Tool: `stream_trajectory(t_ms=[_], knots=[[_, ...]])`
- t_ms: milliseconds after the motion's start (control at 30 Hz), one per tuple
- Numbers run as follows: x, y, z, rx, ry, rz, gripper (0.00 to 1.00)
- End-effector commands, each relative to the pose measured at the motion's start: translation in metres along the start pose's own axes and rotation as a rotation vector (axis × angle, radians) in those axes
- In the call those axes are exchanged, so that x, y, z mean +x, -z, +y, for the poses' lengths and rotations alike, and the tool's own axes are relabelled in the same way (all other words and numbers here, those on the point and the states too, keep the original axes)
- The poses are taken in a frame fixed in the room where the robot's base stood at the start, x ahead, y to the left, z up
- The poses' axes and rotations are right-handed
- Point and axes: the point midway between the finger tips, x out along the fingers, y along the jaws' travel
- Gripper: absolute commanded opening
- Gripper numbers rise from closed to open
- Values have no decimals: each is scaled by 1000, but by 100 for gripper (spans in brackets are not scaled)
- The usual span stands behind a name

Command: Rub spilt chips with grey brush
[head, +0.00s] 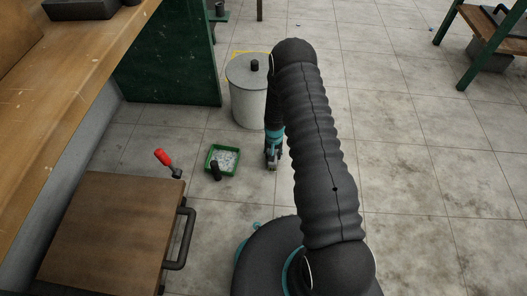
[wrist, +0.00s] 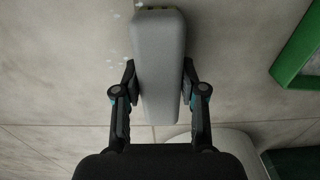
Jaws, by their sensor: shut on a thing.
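My gripper (wrist: 158,88) is shut on the grey brush (wrist: 158,50), its fingers on either side of the grey body. The brush's far end shows a little yellow-green in the wrist view. A few small white chips (wrist: 114,64) lie on the floor tiles beside the brush, to its left and near its far end. In the head view my gripper (head: 273,160) is low over the floor, just right of the green tray. The brush is hard to make out there.
The green tray (head: 237,162) has speckled contents and a dark upright handle; its edge shows in the wrist view (wrist: 300,50). A lidded grey bin (head: 247,98) stands behind. A red-handled tool (head: 163,157) and wooden-topped cart (head: 110,235) are left.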

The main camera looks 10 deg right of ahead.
Motion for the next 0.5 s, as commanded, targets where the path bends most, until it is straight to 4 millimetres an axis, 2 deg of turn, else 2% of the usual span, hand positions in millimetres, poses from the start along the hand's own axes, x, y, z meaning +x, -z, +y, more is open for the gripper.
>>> stream_trajectory(t_ms=[333, 400, 500], knots=[[1, -4, -23, 11, 0, 0, 13], [-7, -4, -22, 12, 0, 0, 13], [-31, -3, -20, 15, 0, 1, 13]])
